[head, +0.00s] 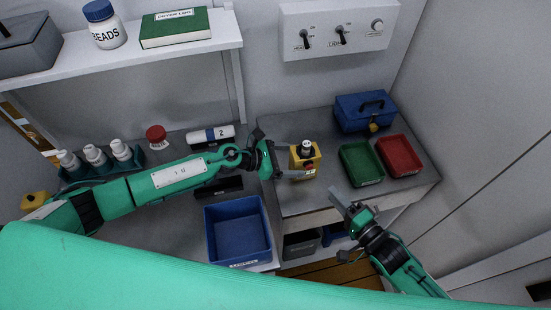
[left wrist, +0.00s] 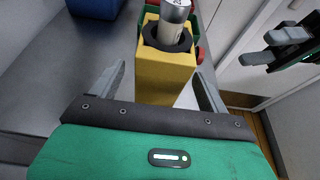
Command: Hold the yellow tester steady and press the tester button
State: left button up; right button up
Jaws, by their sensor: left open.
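The yellow tester (head: 296,163) stands upright on the grey worktop, with a small white and grey cylinder (head: 306,147) seated in a dark ring on its top. A small red and green patch shows on its front in the head view; I cannot tell the button clearly. My left gripper (head: 284,160) is open at the tester's left side. In the left wrist view the tester (left wrist: 165,78) stands ahead, between the lines of the two spread fingers. My right gripper (head: 340,201) is low and right of the tester, apart from it; its jaw gap is unclear.
A green tray (head: 361,163), a red tray (head: 399,156) and a blue toolbox (head: 364,112) stand right of and behind the tester. A blue bin (head: 238,232) is at the left front. Several white bottles stand in a rack (head: 76,172) far left. A switch panel (head: 337,28) is on the wall.

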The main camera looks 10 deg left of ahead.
aim_at(304, 160)
pick_arm(q)
jog(key=shift+x, duration=2.35)
jog(key=c, duration=1.2)
pick_arm(e)
grip_shut()
jog(key=shift+w, duration=0.1)
